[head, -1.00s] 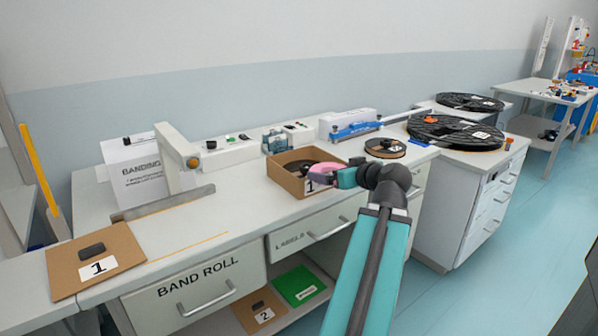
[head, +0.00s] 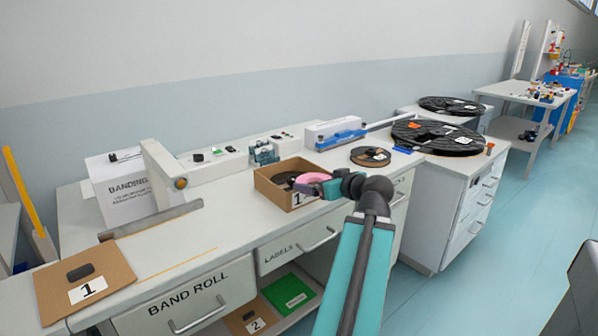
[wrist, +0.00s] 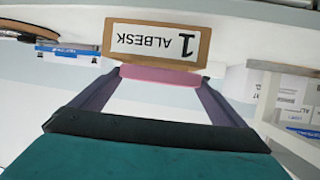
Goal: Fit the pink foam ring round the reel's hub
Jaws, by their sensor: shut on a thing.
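The pink foam ring (head: 313,178) is held in my gripper (head: 306,189), at the front right of an open cardboard box (head: 271,195). Dark round contents (head: 285,178) show inside the box, partly hidden. A small dark reel with a brown rim (head: 370,156) lies flat on the bench to the right of the box. I cannot tell which reel the task means. Two large black reels (head: 438,137) lie further right on cabinets.
A blue and white dispenser (head: 336,133) stands behind the small reel. A banding machine (head: 165,175) and a flat cardboard piece marked 1 (head: 84,280) are at the left. Drawers (head: 185,300) front the bench. The bench between machine and box is mostly clear.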

